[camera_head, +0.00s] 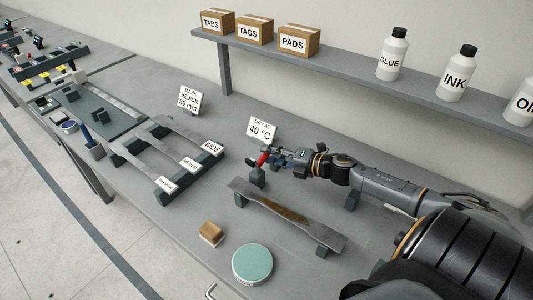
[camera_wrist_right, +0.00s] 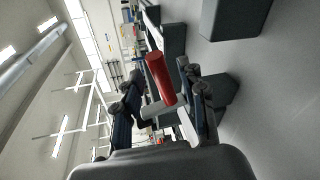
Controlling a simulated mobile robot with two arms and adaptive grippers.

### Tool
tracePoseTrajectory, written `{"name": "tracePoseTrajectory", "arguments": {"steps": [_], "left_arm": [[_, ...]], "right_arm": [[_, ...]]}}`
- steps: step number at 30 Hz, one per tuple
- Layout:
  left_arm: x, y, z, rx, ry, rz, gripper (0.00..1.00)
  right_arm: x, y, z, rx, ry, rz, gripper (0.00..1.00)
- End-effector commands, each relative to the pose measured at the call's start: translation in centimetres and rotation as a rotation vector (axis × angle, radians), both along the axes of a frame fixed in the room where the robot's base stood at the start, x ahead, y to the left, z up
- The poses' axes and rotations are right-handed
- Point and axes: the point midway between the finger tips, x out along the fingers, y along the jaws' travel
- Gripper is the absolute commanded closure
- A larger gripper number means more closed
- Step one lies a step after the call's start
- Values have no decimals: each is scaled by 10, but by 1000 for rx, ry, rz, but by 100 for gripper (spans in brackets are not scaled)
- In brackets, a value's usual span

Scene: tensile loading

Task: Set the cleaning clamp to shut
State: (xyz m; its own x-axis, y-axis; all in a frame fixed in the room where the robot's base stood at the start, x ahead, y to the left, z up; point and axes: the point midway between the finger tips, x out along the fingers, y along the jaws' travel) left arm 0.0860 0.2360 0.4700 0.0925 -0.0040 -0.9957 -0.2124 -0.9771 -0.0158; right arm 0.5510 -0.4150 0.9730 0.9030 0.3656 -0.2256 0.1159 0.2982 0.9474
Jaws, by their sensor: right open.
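The cleaning clamp's red handle (camera_head: 264,159) shows at the tip of my right gripper (camera_head: 275,158) in the head view. A dark block (camera_head: 257,178) stands just below it. In the right wrist view the red handle (camera_wrist_right: 160,78) lies between the two fingers of my right gripper (camera_wrist_right: 165,92), which is open around it. I cannot tell whether a finger touches it. The clamp's body is partly hidden by the gripper. A metal strip with a brown stained patch (camera_head: 287,215) rests on dark supports in front of the arm. My left gripper is not in view.
A "DRY AT 40 °C" sign (camera_head: 261,130) stands close behind the gripper. A round green-topped tin (camera_head: 252,263) and a small brown block (camera_head: 212,233) are at the front. A rack of labelled strips (camera_head: 163,157) is at left. A shelf (camera_head: 350,72) holds boxes and bottles.

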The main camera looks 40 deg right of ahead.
Motion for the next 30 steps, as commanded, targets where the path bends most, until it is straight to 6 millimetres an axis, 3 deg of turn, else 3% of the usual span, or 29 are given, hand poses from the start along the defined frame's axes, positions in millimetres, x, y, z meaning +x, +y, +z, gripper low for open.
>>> {"name": "tracePoseTrajectory", "arguments": {"steps": [6, 17, 24, 30], "left_arm": [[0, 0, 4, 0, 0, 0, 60], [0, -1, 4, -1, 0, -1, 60], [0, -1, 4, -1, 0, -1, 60], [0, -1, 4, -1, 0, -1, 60]], "right_arm": [[16, 6, -3, 1, 0, -1, 59], [19, 8, -5, 0, 1, 0, 59], [19, 8, -5, 0, 1, 0, 100], [19, 8, -5, 0, 1, 0, 100]]}}
